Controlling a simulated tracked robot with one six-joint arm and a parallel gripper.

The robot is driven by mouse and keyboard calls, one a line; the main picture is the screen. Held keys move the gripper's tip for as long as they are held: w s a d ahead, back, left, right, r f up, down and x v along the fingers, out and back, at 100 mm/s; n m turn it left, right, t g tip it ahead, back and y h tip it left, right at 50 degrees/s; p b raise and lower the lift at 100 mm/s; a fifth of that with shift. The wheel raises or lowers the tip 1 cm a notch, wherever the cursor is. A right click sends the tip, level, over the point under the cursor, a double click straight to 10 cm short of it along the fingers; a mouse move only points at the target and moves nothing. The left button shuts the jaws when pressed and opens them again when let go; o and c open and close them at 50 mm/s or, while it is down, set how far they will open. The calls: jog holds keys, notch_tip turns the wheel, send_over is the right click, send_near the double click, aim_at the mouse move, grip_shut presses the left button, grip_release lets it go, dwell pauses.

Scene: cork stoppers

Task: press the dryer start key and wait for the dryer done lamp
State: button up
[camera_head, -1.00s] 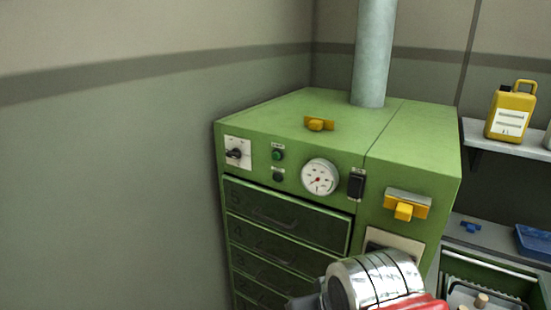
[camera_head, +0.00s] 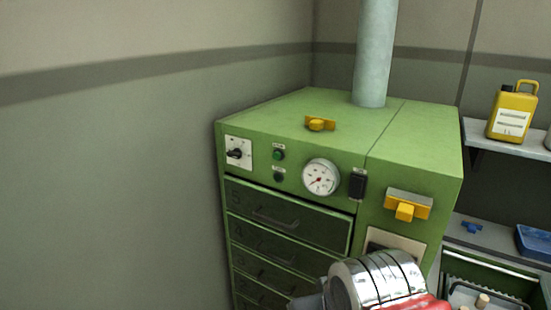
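The green dryer cabinet (camera_head: 290,112) stands in the middle, with its control panel on the upper front. A small round green control (camera_head: 278,155) sits above a dark, unlit-looking round one (camera_head: 278,177); their labels are too small to read, so I cannot tell which is the start key or the done lamp. A rotary switch (camera_head: 238,153) is to their left; a white dial gauge (camera_head: 320,177) and a black rocker switch (camera_head: 357,185) are to their right. My gripper (camera_head: 307,302) shows partly at the bottom edge, below the controls and apart from them; its fingertips are not clear.
Dark numbered drawers (camera_head: 285,212) fill the cabinet's front. Yellow handles sit on its top (camera_head: 320,123) and right front (camera_head: 407,206). A grey pipe (camera_head: 374,60) rises behind. At right are a yellow canister (camera_head: 511,112) on a shelf and a blue tray (camera_head: 534,240).

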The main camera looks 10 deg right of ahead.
grip_shut()
dwell(1.2)
